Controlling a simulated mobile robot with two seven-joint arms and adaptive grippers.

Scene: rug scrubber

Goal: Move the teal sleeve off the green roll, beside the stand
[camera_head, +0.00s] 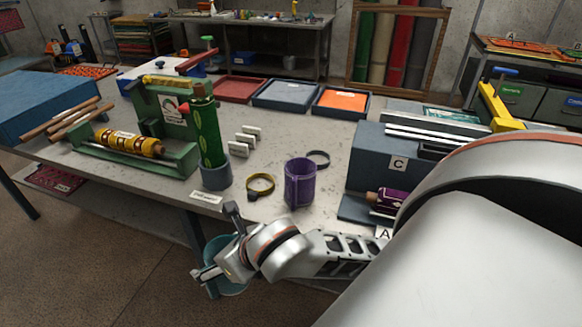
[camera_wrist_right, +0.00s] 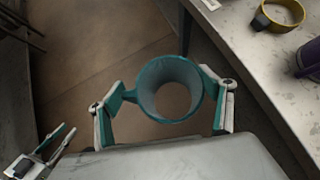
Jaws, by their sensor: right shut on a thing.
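The green roll (camera_head: 210,138) stands upright, its foot in a grey-blue round stand (camera_head: 216,178) near the table's front edge. The teal sleeve (camera_head: 239,283) is off the roll, below and in front of the table edge, partly hidden by my right gripper (camera_head: 217,243). In the right wrist view the sleeve (camera_wrist_right: 142,88) is an open ring between the fingers of my right gripper (camera_wrist_right: 167,112), which is shut on it. My left gripper (camera_wrist_right: 58,142) shows small at the lower left of that view, its fingers apart with nothing between them.
On the table (camera_head: 225,215), a yellow ring clamp (camera_head: 260,183), a purple cup (camera_head: 299,184) and a dark ring (camera_head: 318,156) lie right of the stand. A white label (camera_head: 206,198) is at the front edge. A green cradle (camera_head: 178,158) holds a yellow roll (camera_head: 128,143) at left.

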